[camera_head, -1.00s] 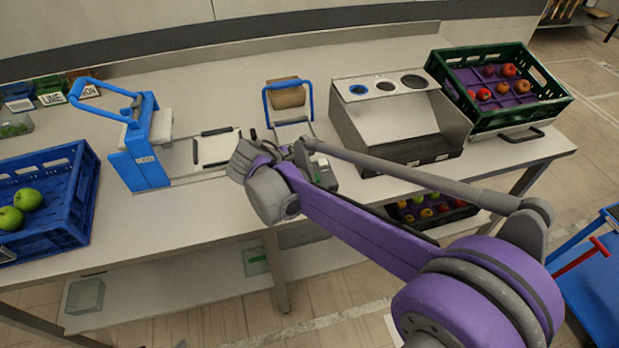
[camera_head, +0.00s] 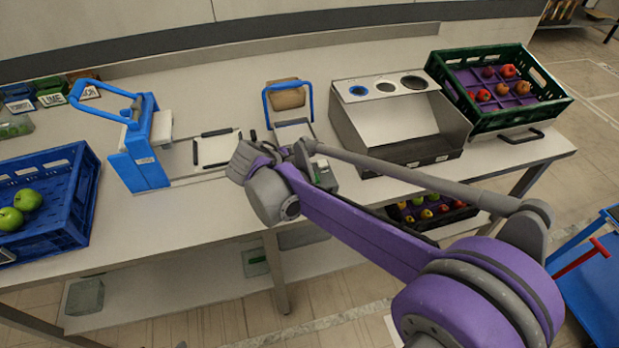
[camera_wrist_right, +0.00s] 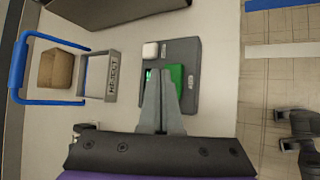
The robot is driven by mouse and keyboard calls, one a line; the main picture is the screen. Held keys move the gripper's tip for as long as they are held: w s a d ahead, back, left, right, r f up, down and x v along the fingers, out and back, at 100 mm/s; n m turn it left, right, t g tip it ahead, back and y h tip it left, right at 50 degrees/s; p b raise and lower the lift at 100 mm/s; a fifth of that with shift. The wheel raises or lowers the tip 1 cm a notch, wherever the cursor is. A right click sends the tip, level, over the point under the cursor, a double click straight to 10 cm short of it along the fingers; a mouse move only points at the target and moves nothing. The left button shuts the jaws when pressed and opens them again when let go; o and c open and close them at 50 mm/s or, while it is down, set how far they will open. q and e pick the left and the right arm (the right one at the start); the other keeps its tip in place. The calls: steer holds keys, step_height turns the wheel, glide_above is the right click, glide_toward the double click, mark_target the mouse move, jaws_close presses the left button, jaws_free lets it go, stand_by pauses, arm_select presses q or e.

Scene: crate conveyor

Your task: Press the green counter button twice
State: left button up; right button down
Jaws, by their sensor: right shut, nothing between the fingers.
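The green counter button (camera_wrist_right: 176,74) sits on a dark grey counter box (camera_wrist_right: 186,52) in the right wrist view. My right gripper (camera_wrist_right: 162,74) is shut and empty, its fingertips over the button's left part and hiding some of it. I cannot tell whether the tips touch it. A small lit green display shows just left of the fingers, and a white button (camera_wrist_right: 150,50) is on the same box. In the head view the counter box (camera_head: 326,177) is partly hidden behind my right arm. My left gripper is not in view.
A wooden block in a blue-handled frame (camera_head: 286,95) and a grey sorting box (camera_head: 352,120) stand near the counter. A blue crate (camera_head: 75,215) with green apples is at left. A green crate (camera_head: 470,122) with red fruit is at right.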

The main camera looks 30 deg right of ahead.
steer(key=shift+f, duration=0.15)
stand_by(0.6)
steer(key=shift+f, duration=0.3)
steer(key=shift+f+b, duration=0.5)
steer(key=shift+b, duration=0.1)
stand_by(0.5)
stand_by(0.3)
steer(key=shift+r+p, duration=0.65)
steer(key=shift+r, duration=0.3)
steer(key=shift+r+p, duration=1.6)
steer(key=shift+r, duration=0.95)
steer(key=shift+f, duration=0.1)
